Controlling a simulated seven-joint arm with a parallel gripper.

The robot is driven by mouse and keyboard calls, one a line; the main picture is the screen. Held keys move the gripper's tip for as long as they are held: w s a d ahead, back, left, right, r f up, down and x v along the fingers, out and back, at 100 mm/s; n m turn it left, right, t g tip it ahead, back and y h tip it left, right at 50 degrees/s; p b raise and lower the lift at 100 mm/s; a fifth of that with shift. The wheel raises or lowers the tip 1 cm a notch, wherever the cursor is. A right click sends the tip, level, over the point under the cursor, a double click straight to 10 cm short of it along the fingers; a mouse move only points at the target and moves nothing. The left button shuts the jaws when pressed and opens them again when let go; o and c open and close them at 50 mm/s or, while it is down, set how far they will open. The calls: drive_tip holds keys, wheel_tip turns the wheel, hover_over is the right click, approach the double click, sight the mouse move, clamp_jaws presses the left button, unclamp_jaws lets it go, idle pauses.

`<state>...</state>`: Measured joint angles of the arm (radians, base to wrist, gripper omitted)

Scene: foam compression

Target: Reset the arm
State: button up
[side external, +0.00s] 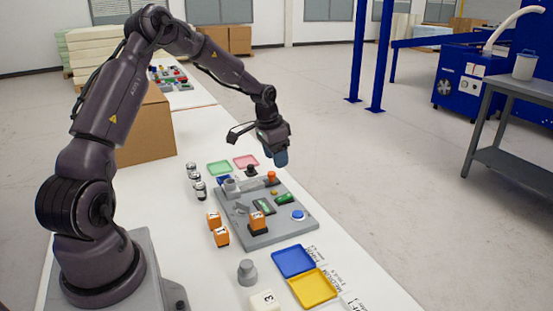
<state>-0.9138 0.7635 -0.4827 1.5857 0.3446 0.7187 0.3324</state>
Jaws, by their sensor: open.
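My arm reaches over the white table from the left side of the side external view. My gripper (281,158) hangs above the far end of the grey fixture board (277,234), clear of the things below it. Its fingers look open and point down, and I see nothing held between them. The board carries an orange-topped post (272,177), green parts (285,198), a blue button (298,215) and an orange block (258,221).
Orange numbered blocks (221,236) and small dark-and-white cylinders (200,191) lie left of the board. Blue (293,261), yellow (313,288), green (219,168) and pink (246,162) trays lie flat. A grey weight (247,272) and a cardboard box (147,128) stand on the table.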

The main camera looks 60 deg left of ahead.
drive_tip(key=s+d+r+t, duration=0.1)
drive_tip(key=s+d+r, duration=0.8)
drive_tip(key=s+d, duration=0.2)
drive_tip(key=s+d+r+t, duration=0.2)
drive_tip(key=s+d+r, duration=0.8)
drive_tip(key=d, duration=0.4)
drive_tip(key=shift+s+r, duration=0.3)
drive_tip(key=shift+s, duration=0.25)
